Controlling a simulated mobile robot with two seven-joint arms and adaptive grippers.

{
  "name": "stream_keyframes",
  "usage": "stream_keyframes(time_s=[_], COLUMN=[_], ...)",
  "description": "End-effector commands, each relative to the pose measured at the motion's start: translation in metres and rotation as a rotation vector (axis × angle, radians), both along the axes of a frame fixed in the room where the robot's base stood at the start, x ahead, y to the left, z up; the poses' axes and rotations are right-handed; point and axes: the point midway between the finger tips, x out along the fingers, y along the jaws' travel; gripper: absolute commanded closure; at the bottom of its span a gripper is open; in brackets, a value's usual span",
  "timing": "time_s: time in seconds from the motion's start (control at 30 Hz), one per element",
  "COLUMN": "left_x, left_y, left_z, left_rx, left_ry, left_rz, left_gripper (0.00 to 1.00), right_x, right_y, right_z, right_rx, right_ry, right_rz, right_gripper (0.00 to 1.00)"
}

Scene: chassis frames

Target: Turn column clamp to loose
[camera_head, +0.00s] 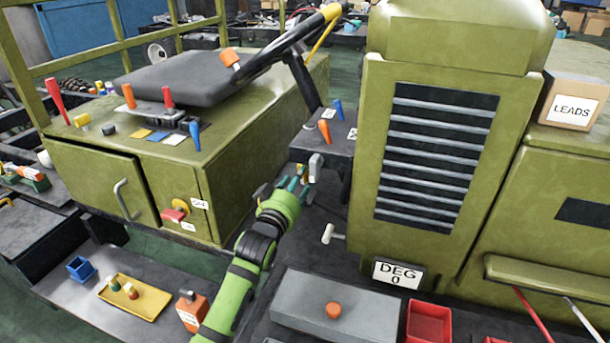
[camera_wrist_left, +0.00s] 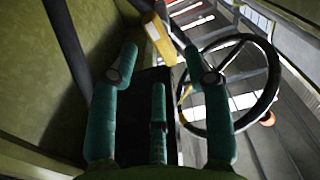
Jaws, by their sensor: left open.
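The dark steering column (camera_head: 304,82) rises beside the console to the steering wheel (camera_head: 290,42). The wheel also shows in the left wrist view (camera_wrist_left: 274,88). No part is labelled as the column clamp, so I cannot tell surely which it is. A grey lever (camera_head: 315,166) sits on the console's near face, close to my left gripper (camera_head: 298,183). My left gripper is open and empty, its teal fingers spread in the left wrist view (camera_wrist_left: 160,62). A yellow block (camera_wrist_left: 159,40) shows beyond the fingertips there. My right gripper is not in view.
The console (camera_head: 325,146) carries orange and blue levers above my left gripper. A white lever (camera_head: 329,233) stands at the right, near the green grille housing (camera_head: 366,160). The green cabinet (camera_head: 225,185) is at the left. A grey block (camera_head: 345,320) lies in front.

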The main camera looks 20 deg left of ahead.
Motion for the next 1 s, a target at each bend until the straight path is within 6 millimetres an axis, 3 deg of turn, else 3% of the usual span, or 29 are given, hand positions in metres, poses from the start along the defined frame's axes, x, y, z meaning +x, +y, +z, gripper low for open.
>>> stream_keyframes(time_s=[0.13, 0.4, 0.83, 0.87, 0.97, 1.0], left_x=[0.021, 0.051, 0.058, 0.058, 0.058, 0.058], left_y=[-0.001, -0.003, -0.003, -0.003, -0.003, -0.003], left_z=[0.002, 0.001, 0.001, 0.001, 0.000, 0.000], left_rx=[0.000, 0.000, 0.001, 0.001, 0.001, 0.001], left_ry=[0.000, 0.000, -0.001, -0.001, -0.001, -0.001], left_rz=[-0.001, -0.002, -0.003, -0.003, -0.003, -0.003], left_gripper=[0.51, 0.51, 0.51, 0.59, 0.99, 1.00], right_x=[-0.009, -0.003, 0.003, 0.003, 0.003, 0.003], right_y=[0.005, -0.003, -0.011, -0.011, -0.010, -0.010], right_z=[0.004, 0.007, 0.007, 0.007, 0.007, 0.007], right_rx=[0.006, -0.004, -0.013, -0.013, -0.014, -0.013], right_ry=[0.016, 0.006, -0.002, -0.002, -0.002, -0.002], right_rz=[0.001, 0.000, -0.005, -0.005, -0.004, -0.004], right_gripper=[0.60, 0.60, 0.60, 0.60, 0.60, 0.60])
